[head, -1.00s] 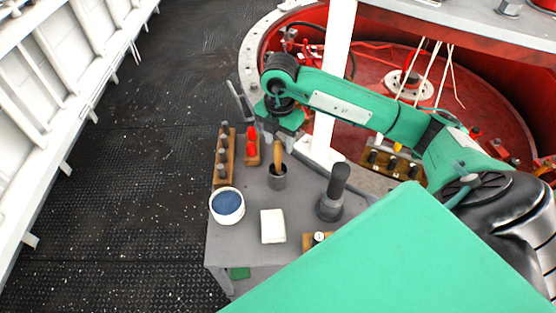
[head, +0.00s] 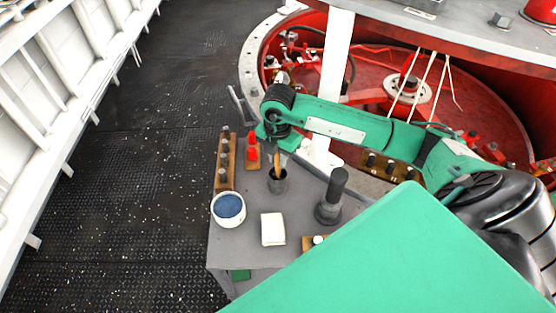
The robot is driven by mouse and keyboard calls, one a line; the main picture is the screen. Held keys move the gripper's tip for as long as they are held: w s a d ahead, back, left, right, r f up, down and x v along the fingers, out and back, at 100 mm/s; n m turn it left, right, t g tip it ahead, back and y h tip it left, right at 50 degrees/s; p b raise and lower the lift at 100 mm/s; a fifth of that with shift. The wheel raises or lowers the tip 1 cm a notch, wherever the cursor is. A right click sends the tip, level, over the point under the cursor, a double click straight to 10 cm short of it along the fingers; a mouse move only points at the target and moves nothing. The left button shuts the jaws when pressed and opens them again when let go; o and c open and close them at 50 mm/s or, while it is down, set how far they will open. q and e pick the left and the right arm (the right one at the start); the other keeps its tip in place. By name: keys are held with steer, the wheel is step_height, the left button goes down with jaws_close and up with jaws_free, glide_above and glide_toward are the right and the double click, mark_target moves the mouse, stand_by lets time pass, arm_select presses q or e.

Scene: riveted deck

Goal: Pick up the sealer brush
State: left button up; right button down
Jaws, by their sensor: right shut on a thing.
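The sealer brush (head: 277,171) stands in a small grey cup (head: 278,186) on the grey table. Its wooden handle sticks up out of the cup; its lower end is hidden inside. My right gripper (head: 278,153) comes down over the cup from above and is shut on the top of the brush handle. The green hand partly hides the fingers and the handle's upper end. My left gripper is not in view.
On the table (head: 233,250) are a white bowl of blue stuff (head: 228,208), a folded white cloth (head: 273,229), a dark upright tool (head: 331,196), a wooden rack (head: 224,163) and red-topped items (head: 252,152). A white post (head: 334,75) stands behind.

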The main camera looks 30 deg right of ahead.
steer(key=shift+r, duration=0.1)
